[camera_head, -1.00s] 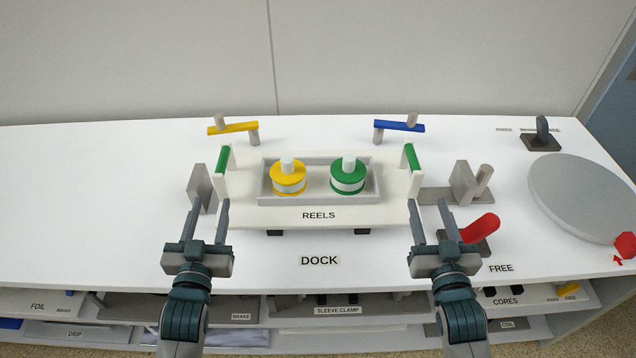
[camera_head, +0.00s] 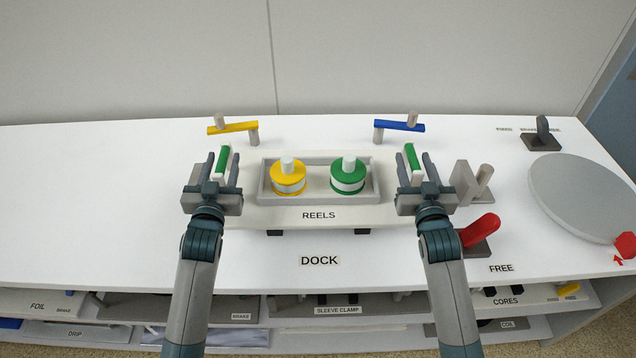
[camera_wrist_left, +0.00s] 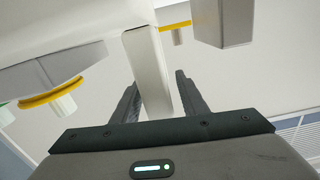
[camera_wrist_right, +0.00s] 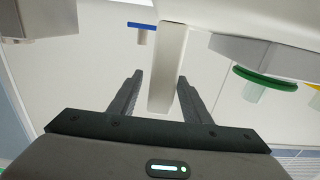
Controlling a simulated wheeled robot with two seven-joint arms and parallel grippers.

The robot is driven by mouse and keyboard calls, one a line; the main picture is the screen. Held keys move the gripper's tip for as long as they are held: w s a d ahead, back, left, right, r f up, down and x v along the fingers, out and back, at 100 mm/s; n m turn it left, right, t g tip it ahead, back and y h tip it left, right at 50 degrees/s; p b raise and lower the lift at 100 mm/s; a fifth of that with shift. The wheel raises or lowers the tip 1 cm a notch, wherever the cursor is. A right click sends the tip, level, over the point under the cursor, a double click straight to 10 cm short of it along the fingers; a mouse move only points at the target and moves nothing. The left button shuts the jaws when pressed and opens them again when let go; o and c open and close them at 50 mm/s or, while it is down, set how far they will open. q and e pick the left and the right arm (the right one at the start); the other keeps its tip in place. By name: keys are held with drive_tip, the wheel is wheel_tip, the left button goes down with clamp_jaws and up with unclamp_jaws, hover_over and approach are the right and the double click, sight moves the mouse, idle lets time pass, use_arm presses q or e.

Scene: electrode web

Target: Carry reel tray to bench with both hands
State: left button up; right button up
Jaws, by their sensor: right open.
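The reel tray (camera_head: 262,217) is a pale board marked REELS on the bench (camera_head: 90,200), behind the DOCK label. A grey inner box (camera_head: 318,200) on it holds a yellow reel (camera_head: 288,178) and a green reel (camera_head: 348,177). Green-topped handles stand at its left (camera_head: 223,162) and right (camera_head: 412,160) ends. My left gripper (camera_head: 222,168) is open, its fingers on either side of the left handle, with gaps visible in the left wrist view (camera_wrist_left: 155,90). My right gripper (camera_head: 414,170) is open around the right handle, which also shows in the right wrist view (camera_wrist_right: 168,70).
A yellow bar (camera_head: 232,127) and a blue bar (camera_head: 400,125) stand behind the tray. To the right are a grey block (camera_head: 465,183), a red lever (camera_head: 480,229) and a round grey disc (camera_head: 585,195). The bench's left side is clear.

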use_arm(q)
drive_tip(key=shift+w, duration=0.75)
use_arm(e)
drive_tip(key=shift+w, duration=0.8)
use_arm(q)
clamp_jaws()
use_arm(e)
clamp_jaws()
use_arm(q)
drive_tip(key=shift+w+r, duration=0.1)
drive_tip(key=shift+r, duration=0.15)
use_arm(e)
drive_tip(key=shift+r, duration=0.25)
